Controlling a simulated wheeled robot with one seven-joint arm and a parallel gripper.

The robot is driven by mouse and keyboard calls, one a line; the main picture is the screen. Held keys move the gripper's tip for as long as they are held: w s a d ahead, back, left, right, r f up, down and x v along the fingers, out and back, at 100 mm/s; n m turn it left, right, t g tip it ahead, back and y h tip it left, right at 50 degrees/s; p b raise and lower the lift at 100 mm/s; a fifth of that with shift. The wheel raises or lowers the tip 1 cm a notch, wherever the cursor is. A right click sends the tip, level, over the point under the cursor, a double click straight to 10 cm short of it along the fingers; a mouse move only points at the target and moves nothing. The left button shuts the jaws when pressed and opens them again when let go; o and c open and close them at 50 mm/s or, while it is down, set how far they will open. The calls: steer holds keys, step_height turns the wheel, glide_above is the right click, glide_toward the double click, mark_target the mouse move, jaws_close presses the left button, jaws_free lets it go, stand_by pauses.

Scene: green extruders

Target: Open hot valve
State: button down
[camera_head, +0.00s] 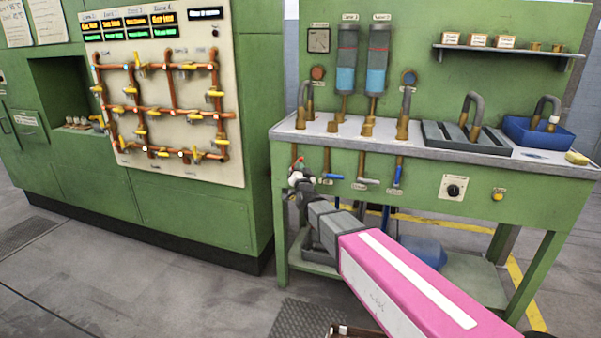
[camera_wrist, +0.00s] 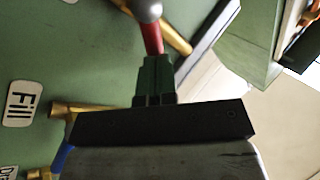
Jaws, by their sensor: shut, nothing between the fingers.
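The hot valve's red lever (camera_wrist: 152,38) shows in the wrist view just past my fingertips, beside a brass pipe (camera_wrist: 172,32). My gripper (camera_wrist: 156,62) is shut with nothing held; its dark fingertips are at the near end of the lever, and I cannot tell if they touch it. A rounded grey part (camera_wrist: 148,8) is at the lever's far end. In the head view my gripper (camera_head: 298,182) is under the bench's left front edge, at the leftmost pipe; it hides most of that valve. A bit of red shows above it.
A "Fill" label (camera_wrist: 24,103) and another brass pipe (camera_wrist: 85,109) are beside my gripper. More valves with a blue handle (camera_head: 397,176) hang to the right under the bench worktop (camera_head: 345,140). A green cabinet with a pipe panel (camera_head: 165,105) stands left. Floor in front is open.

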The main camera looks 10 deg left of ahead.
steer(key=n+g, duration=0.1)
steer(key=n, duration=0.1)
steer(key=a+r+n+g, duration=0.1)
steer(key=n, duration=0.1)
steer(key=shift+w+a+r+g, duration=0.1)
steer(key=shift+a+r+g, duration=0.1)
steer(key=shift+g, duration=0.1)
steer(key=v, duration=1.4)
steer(key=shift+f, duration=0.3)
